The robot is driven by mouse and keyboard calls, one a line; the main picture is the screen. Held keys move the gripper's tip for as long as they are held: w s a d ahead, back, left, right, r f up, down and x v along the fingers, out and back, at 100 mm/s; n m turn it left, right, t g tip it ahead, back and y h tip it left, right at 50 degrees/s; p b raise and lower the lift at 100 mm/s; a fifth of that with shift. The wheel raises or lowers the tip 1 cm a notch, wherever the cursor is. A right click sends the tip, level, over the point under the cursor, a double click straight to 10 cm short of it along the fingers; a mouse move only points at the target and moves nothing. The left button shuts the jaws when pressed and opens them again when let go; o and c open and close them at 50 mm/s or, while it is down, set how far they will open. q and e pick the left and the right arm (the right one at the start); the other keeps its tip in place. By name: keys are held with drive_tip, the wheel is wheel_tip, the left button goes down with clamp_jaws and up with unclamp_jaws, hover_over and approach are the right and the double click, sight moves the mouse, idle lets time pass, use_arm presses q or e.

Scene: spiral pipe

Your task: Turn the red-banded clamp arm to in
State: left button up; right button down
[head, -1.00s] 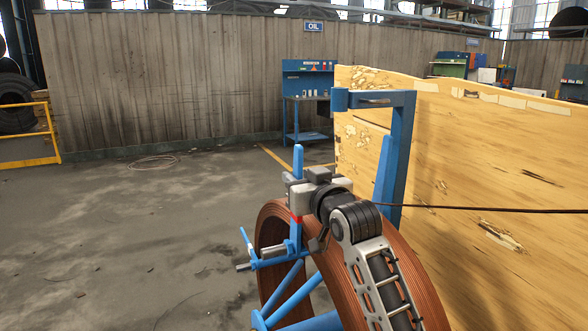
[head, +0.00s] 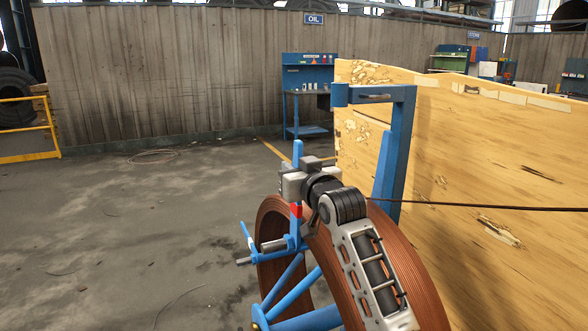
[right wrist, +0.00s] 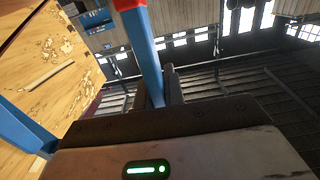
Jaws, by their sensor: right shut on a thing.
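The red-banded clamp arm (head: 298,150) is a blue upright bar with a red band (head: 296,210), at the left rim of the copper-coloured coil (head: 277,212). My right gripper (head: 293,183) is shut on this bar above the red band. In the right wrist view the blue bar (right wrist: 148,50) runs into the jaws of my right gripper (right wrist: 157,100). The gripper and my right forearm hide part of the bar and the coil. My left gripper is not in view.
Blue spokes (head: 291,295) and a threaded rod (head: 268,245) lie below the clamp arm. A blue frame post (head: 398,150) and a large wooden panel (head: 480,160) stand close on the right. A thin dark cable (head: 480,207) runs right. The floor (head: 120,240) at left is clear.

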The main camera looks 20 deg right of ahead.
drive_tip(key=w+f+g, duration=0.3)
drive_tip(key=w+g, duration=0.4)
drive_tip(key=w, duration=0.3)
drive_tip(key=shift+a+f, duration=0.2)
drive_tip(key=shift+f, duration=0.15)
idle(0.3)
drive_tip(key=c, duration=1.5)
unclamp_jaws()
